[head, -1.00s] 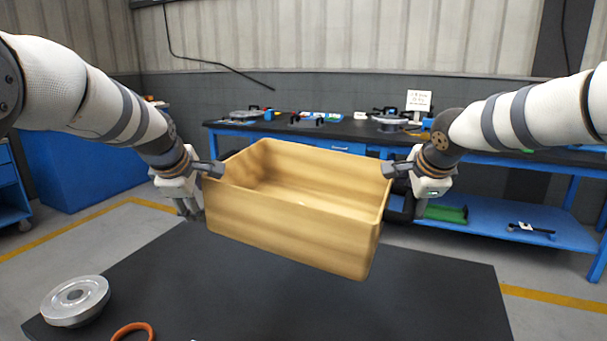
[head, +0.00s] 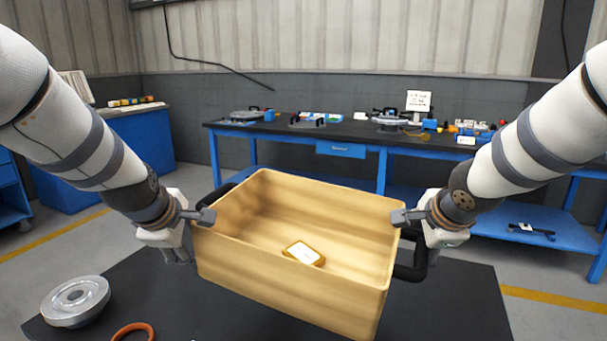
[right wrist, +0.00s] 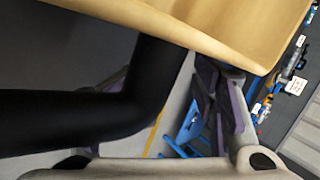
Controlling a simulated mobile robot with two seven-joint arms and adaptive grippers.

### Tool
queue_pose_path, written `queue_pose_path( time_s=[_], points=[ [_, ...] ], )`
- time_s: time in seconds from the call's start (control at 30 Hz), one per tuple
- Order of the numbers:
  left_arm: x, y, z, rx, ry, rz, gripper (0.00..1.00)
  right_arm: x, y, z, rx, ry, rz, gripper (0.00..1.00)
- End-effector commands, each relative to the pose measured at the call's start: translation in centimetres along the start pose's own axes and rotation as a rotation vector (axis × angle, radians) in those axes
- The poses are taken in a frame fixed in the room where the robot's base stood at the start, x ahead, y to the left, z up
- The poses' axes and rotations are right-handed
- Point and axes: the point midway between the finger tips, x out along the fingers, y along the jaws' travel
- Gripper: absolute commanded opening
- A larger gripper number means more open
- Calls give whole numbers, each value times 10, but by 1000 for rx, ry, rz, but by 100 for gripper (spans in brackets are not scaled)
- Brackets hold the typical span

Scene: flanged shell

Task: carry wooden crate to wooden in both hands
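The wooden crate (head: 290,285) hangs between my two grippers over the dark tabletop in the head view, its open top facing up and its right end lower in the picture. A small yellow box with a white label (head: 303,253) lies inside it. My left gripper (head: 203,217) is at the crate's left end and my right gripper (head: 402,217) at its right end, both shut on the crate's ends by the look of it. A black handle (head: 415,268) shows at the right end. In the right wrist view the handle (right wrist: 140,110) crosses close to the crate's wall (right wrist: 215,25).
A dark table (head: 450,305) lies below, with a silver flanged disc (head: 76,300) and an orange ring (head: 133,331) at its left front. A blue workbench (head: 340,149) with several parts and a small sign stands behind. Bare floor lies between.

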Motion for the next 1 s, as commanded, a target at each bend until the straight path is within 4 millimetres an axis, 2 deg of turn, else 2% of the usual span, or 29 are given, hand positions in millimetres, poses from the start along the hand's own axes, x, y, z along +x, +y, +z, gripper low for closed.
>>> queue_pose_path(
  time_s=[0.03,0.1,0.47,0.7,1.0],
  points=[
    [-2,7,7,14,-10,3,50,-3,-11,7,4,-16,-17,50],
    [0,14,7,14,-10,2,50,-2,-18,7,3,-15,-16,50],
    [0,42,8,12,-11,2,50,-1,-46,6,2,-13,-16,50],
    [-2,80,8,11,-12,4,50,-3,-84,6,4,-14,-16,50],
    [-3,118,9,10,-14,5,50,-5,-121,7,1,-12,-14,50]
  ],
)
